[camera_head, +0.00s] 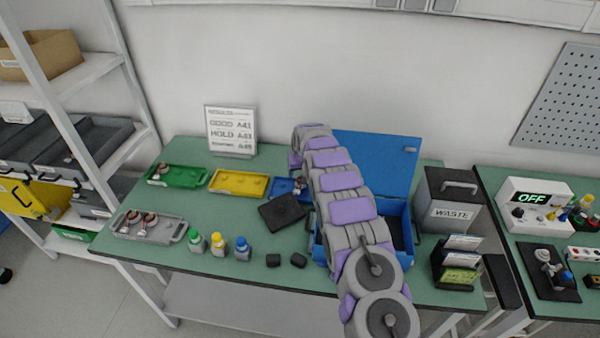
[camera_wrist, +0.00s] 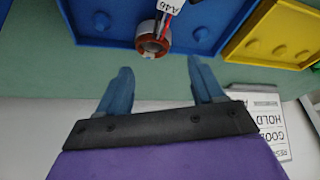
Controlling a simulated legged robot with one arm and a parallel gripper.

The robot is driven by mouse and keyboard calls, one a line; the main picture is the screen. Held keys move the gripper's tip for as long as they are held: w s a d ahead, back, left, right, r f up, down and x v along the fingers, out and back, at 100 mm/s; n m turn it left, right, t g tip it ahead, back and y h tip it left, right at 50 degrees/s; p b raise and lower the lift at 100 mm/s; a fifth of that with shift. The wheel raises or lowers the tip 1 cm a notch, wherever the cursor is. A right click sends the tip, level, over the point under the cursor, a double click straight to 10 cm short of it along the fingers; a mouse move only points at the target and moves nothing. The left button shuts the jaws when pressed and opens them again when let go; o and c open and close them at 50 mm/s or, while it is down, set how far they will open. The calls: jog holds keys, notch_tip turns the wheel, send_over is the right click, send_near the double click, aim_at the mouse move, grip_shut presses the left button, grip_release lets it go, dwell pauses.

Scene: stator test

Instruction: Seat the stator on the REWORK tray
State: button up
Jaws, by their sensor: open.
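A stator (camera_wrist: 153,40) with a copper-coloured ring and a white tag reading like A46 is at the blue tray (camera_wrist: 86,28), in line between two of its round pegs. I cannot tell whether it sits fully on a peg. My gripper (camera_wrist: 160,75) is open. Its two blue fingers point towards the stator, with their tips to either side and a little short of it; nothing is held. In the head view my arm hides much of the blue tray (camera_head: 280,186), and the stator (camera_head: 299,179) shows only partly beside the arm. No REWORK label is readable on the tray.
The yellow tray (camera_head: 238,183) is empty. The green tray (camera_head: 188,178) holds a stator and the grey tray (camera_head: 165,236) holds two. A results sign (camera_head: 231,130) stands behind.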

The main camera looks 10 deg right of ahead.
jog(key=shift+o, duration=0.5)
jog(key=o, duration=0.5)
jog(key=shift+c, duration=0.2)
jog(key=p+v, duration=0.2)
jog(key=v, duration=0.9)
jog(key=shift+s+r, duration=0.2)
jog(key=shift+r, duration=0.1)
jog(key=shift+a, duration=0.1)
jog(key=shift+s, duration=0.1)
